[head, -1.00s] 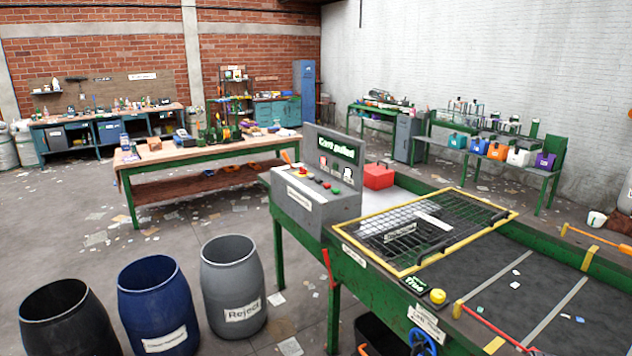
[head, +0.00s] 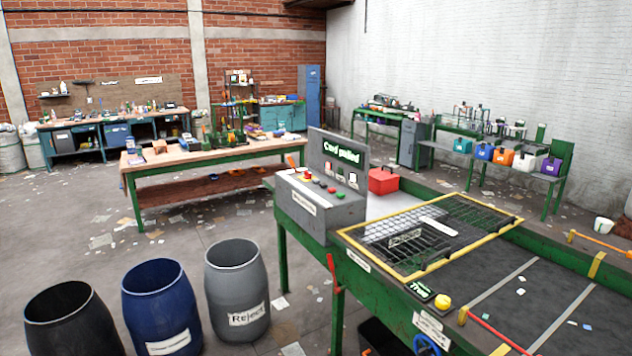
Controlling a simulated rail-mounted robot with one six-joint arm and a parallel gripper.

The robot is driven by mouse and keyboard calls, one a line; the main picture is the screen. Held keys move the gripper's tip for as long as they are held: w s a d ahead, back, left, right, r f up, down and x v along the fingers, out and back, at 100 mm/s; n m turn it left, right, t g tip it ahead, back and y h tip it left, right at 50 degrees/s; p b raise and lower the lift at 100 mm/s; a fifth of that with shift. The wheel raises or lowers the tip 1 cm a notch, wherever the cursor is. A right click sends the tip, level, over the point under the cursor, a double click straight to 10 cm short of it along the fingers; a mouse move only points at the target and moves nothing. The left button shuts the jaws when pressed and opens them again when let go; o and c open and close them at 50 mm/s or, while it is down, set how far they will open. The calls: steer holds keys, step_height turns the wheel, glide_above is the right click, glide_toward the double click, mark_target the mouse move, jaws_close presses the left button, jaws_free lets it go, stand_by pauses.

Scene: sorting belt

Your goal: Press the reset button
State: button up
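A grey control box (head: 304,211) stands at the far left end of the green sorting bench. A dark display (head: 341,151) on the upright panel behind reads "Cord pulled". A yellow button (head: 442,301) sits on the bench's near edge, beside a small lit sign (head: 420,290). The button labels are too small to read, so I cannot tell which is the reset button. My gripper is not in view.
Black (head: 71,318), blue (head: 161,312) and grey (head: 237,292) barrels stand on the floor to the left. A yellow-framed mesh guard (head: 405,270) covers part of the belt (head: 515,315). A red box (head: 383,181) is behind the control box. The floor between is open, with scattered litter.

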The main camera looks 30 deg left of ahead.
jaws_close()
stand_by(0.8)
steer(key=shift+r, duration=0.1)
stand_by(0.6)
